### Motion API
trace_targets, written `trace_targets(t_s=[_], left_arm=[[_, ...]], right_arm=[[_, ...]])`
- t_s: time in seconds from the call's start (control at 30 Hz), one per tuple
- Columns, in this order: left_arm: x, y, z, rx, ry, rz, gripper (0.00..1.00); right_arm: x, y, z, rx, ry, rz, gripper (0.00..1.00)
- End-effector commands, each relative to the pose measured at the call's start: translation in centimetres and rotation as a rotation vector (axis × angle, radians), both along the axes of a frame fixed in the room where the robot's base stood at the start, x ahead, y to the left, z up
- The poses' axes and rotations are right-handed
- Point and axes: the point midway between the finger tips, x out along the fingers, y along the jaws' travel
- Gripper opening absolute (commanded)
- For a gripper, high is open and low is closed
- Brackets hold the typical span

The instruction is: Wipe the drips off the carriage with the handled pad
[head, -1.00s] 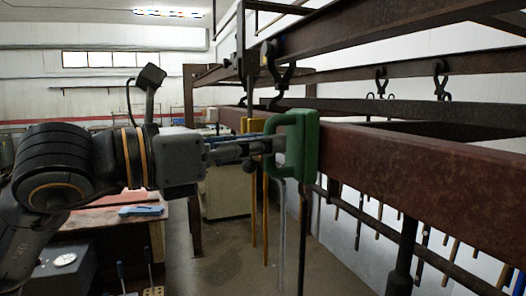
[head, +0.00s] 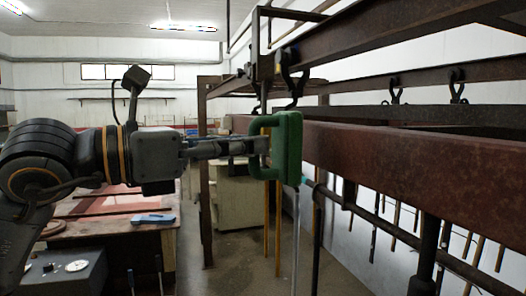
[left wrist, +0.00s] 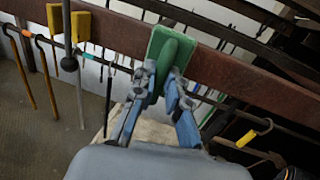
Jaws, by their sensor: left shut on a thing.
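My left gripper (head: 262,147) is shut on the handle of the green pad (head: 291,140). The pad is upright, its flat back away from the fingers. In the left wrist view the gripper (left wrist: 160,88) holds the pad (left wrist: 158,45) in front of the rusty rail; I cannot tell whether they touch. Yellow blocks (left wrist: 80,27) sit at the rail to the left of the pad in that view. They may be part of the carriage, but I cannot tell. No drips can be made out. In the head view the pad hides part of the rail. My right gripper is not in view.
The rusty rail (head: 400,165) runs from the centre to the right, with beams and hooks (head: 292,85) above. Several thin rods hang below it. A table with a blue object (head: 153,219) stands left, and a pale cabinet (head: 240,200) behind. Floor between is open.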

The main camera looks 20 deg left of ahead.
Motion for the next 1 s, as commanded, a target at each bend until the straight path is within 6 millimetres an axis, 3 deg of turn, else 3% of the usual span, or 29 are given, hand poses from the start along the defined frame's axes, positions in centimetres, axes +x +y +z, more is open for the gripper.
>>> trace_targets(t_s=[0.2, 0.57, 1.0], left_arm=[[-1.0, 1.5, -0.1, 0.0, 0.0, 0.001, 0.0], [-1.2, 1.7, 0.0, 0.001, -0.001, 0.0, 0.0], [-2.8, 4.1, -0.1, 0.0, 0.0, 0.0, 0.0]], right_arm=[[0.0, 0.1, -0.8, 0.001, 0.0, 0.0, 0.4], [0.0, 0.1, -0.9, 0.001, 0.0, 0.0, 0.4], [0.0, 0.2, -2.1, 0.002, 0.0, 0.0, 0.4]])
